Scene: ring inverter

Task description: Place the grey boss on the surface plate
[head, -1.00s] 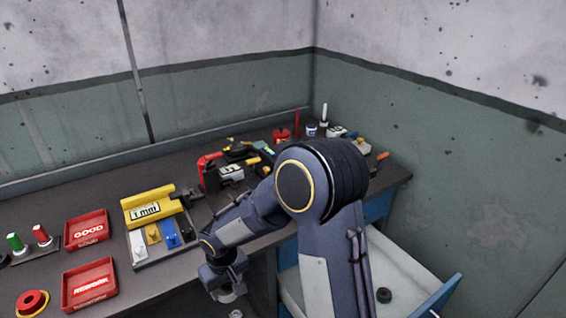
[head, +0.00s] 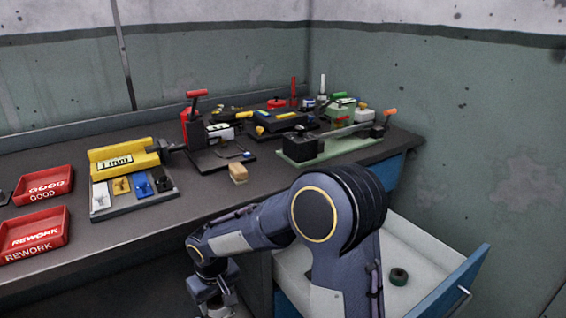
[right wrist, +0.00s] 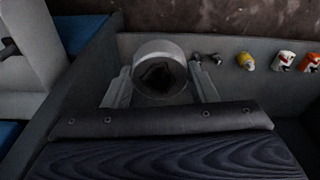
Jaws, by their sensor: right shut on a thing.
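The grey boss (right wrist: 158,49) is a short pale cylinder with a dark opening, seen in the right wrist view. My right gripper (right wrist: 161,84) is shut on it, with one finger at each side. In the head view my right gripper (head: 218,298) is at the bottom edge, in front of the bench's front edge; its fingertips and the boss cannot be made out there. I cannot tell for sure which thing on the bench is the surface plate. My left gripper is not in view.
The bench (head: 140,232) carries a red REWORK tray (head: 36,234), a red GOOD tray (head: 43,186), a yellow gauge block (head: 124,158), a wooden block (head: 238,172) and a green fixture (head: 325,146). An open drawer (head: 425,250) holds a dark green ring (head: 398,276).

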